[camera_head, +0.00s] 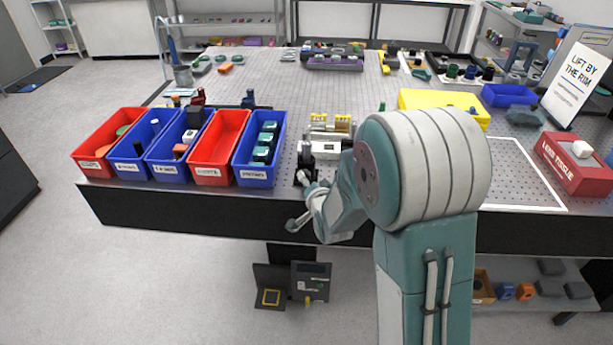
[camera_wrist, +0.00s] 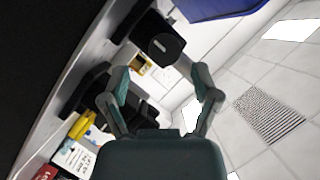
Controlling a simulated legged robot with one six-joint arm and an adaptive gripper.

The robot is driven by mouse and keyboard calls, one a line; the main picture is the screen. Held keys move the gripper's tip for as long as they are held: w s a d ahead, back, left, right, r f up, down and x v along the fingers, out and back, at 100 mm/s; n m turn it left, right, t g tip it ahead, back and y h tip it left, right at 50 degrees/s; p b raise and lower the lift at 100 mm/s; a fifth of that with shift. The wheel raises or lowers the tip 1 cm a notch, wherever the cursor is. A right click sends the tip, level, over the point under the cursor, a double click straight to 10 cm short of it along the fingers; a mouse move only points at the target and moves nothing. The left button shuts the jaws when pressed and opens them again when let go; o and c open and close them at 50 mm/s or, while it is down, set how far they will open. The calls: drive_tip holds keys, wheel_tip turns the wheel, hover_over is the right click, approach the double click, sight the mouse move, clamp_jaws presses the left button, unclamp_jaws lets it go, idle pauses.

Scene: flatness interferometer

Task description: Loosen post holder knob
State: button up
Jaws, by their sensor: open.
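A black post holder (camera_head: 305,158) stands at the front edge of the bench, just right of the blue bins. In the wrist view a black round knob (camera_wrist: 158,44) with a short white mark on its face lies just beyond my fingertips, between the lines of the two fingers. My gripper (camera_wrist: 158,76) is open, with nothing between its fingers. In the head view my gripper (camera_head: 297,203) is at the bench's front edge, just below the post holder. My arm hides part of the bench there.
Red and blue bins, such as the blue bin (camera_head: 260,148), line the bench edge to the left. A metal fixture with yellow parts (camera_head: 331,133) stands behind the post holder. A yellow tray (camera_head: 445,104) and a red tissue box (camera_head: 575,162) are to the right.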

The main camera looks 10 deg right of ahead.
drive_tip(key=w, duration=0.2)
drive_tip(key=w+a+f, duration=0.1)
drive_tip(key=shift+w, duration=0.3)
drive_tip(key=shift+w+f, duration=0.1)
drive_tip(key=shift+w, duration=0.2)
drive_tip(key=shift+d, duration=0.3)
drive_tip(key=c, duration=0.9)
drive_tip(key=shift+a, duration=0.15)
clamp_jaws()
